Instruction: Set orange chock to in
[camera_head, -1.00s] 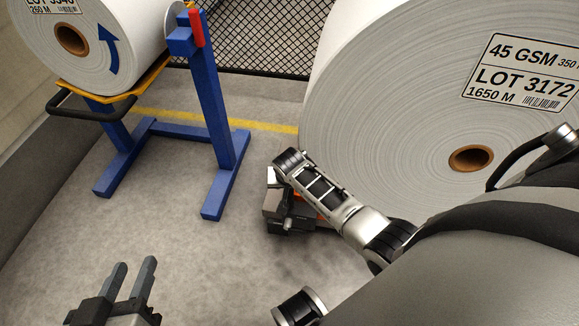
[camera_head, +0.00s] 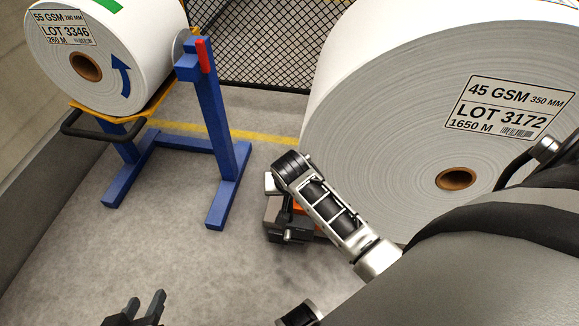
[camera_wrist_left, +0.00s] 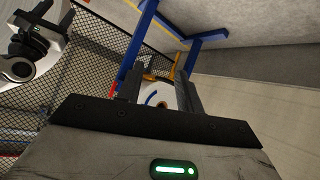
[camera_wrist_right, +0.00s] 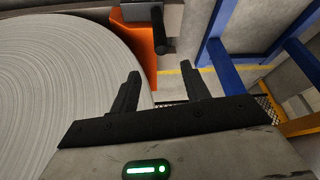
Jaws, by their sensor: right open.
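The orange chock (camera_wrist_right: 143,48) stands against the big paper roll (camera_wrist_right: 60,80) in the right wrist view, with a dark handle-like bar beside it. In the head view only slivers of the chock (camera_head: 298,208) show, behind my right arm at the foot of the big roll (camera_head: 400,110). My right gripper (camera_wrist_right: 160,72) is open and empty, its fingers pointing toward the chock and apart from it. In the head view my right arm largely covers that gripper. My left gripper (camera_head: 144,302) is open and empty over the floor at the lower left.
A blue stand (camera_head: 215,150) with a yellow cradle holds a smaller white roll (camera_head: 105,50) at the upper left. A black mesh fence (camera_head: 270,45) stands behind, with a yellow line on the floor. Bare floor (camera_head: 180,255) lies between the stand and my left gripper.

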